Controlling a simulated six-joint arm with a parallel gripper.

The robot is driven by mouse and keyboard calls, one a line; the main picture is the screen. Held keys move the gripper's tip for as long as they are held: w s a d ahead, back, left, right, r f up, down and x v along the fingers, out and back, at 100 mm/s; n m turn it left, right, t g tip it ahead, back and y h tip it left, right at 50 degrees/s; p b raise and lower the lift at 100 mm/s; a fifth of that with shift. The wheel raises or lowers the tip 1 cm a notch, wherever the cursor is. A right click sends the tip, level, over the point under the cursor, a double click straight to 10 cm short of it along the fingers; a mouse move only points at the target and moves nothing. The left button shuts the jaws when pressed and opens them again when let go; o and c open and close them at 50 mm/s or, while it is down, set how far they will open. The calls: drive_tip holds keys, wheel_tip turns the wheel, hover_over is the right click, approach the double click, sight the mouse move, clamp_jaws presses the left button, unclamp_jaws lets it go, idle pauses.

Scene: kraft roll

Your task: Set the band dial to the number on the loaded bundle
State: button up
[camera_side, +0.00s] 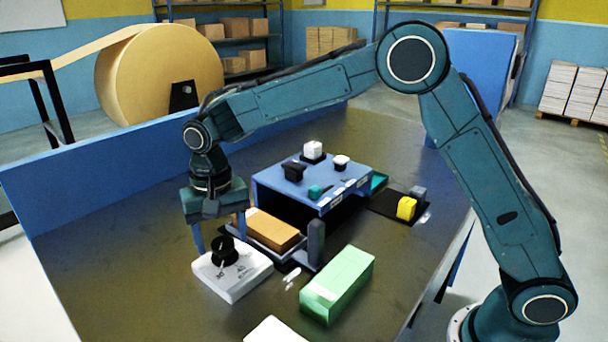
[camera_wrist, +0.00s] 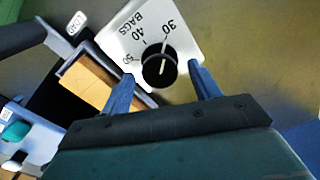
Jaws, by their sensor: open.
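The band dial is a black knob (camera_side: 223,252) on a white box (camera_side: 240,280). In the wrist view the knob (camera_wrist: 159,67) has a white line that points toward the 30 mark; 40, 50 and the word BAGS are also printed there. The loaded bundle is a brown block (camera_side: 272,229) in a tray behind the dial, and it shows partly in the wrist view (camera_wrist: 98,82). I cannot read a number on it. My gripper (camera_side: 221,230) is open above the dial, its fingers (camera_wrist: 162,82) apart on either side of the knob with gaps.
A green block (camera_side: 338,285) stands right of the dial box. A blue machine housing (camera_side: 300,186) with several controls stands behind the tray. A black pad with a yellow block (camera_side: 406,208) lies to the right. The front left table is clear.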

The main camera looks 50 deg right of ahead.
sight(228, 241)
wheel_tip(228, 241, up, 13)
drive_tip(key=shift+r, duration=0.2)
idle(0.4)
idle(0.3)
drive_tip(key=s+d+r+n+t, duration=0.1)
drive_tip(key=s+d+r, duration=0.2)
drive_tip(key=s+d, duration=0.35)
drive_tip(key=s+d+r+n+t, duration=0.1)
drive_tip(key=s+d+r+t, duration=0.15)
drive_tip(key=s+d, duration=0.4)
drive_tip(key=s+d+f+n+t, duration=0.1)
drive_tip(key=s+d+f, duration=0.1)
drive_tip(key=s, duration=0.6)
drive_tip(key=s+d+f+n+t, duration=0.1)
drive_tip(key=s+d+f, duration=0.2)
drive_tip(key=s, duration=0.6)
wheel_tip(228, 241, down, 2)
drive_tip(key=shift+f+n, duration=0.1)
drive_tip(key=shift+n, duration=0.2)
